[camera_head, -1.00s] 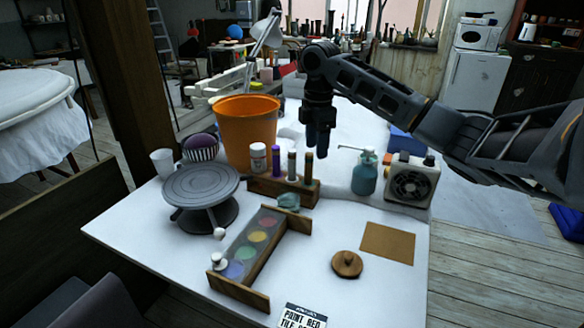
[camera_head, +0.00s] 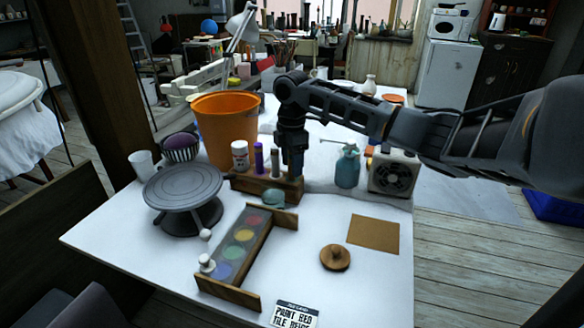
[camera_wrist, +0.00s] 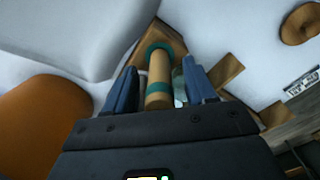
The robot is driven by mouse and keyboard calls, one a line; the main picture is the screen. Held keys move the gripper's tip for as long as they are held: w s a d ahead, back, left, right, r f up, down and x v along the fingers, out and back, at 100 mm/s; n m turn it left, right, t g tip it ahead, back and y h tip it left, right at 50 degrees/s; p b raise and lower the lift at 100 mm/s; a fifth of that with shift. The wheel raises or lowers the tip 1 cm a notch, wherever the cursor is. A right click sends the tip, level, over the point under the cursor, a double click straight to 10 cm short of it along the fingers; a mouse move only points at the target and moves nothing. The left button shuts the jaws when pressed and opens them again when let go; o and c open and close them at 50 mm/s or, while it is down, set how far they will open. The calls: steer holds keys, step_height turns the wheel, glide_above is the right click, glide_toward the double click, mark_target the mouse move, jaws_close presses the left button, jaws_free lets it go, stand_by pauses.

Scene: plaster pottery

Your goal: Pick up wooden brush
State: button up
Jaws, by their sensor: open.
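A tan wooden cylinder with teal bands, seemingly the wooden brush (camera_wrist: 159,72), stands between the fingers of my gripper (camera_wrist: 160,84) in the wrist view. The jaws are open, with one blue-grey finger on each side of it. In the head view my gripper (camera_head: 293,170) points down at the right end of the small wooden rack (camera_head: 248,185) and hides what stands there. Another slim upright stick (camera_head: 275,160) stands in the rack just left of my gripper. Whether the fingers touch the cylinder cannot be told.
A white bottle (camera_head: 240,157) and a purple tube (camera_head: 259,159) stand left in the rack. The orange bucket (camera_head: 225,130) is behind left. A teal spray bottle (camera_head: 347,167) and a small heater (camera_head: 394,172) stand right. A paint palette (camera_head: 240,243) lies in front; the table's front right is mostly free.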

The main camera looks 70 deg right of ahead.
steer(key=shift+c, duration=0.4)
jaws_close()
steer(key=shift+r, duration=0.45)
step_height(320, 180, up, 4)
steer(key=shift+f, duration=0.25)
steer(key=s+d+r, duration=0.2)
steer(key=s+r, duration=0.1)
steer(key=s, duration=0.2)
steer(key=s+d+r+b, duration=0.1)
steer(key=s+d+r, duration=0.2)
steer(key=s, duration=0.2)
steer(key=shift+s+r, duration=0.3)
steer(key=shift+r, duration=0.05)
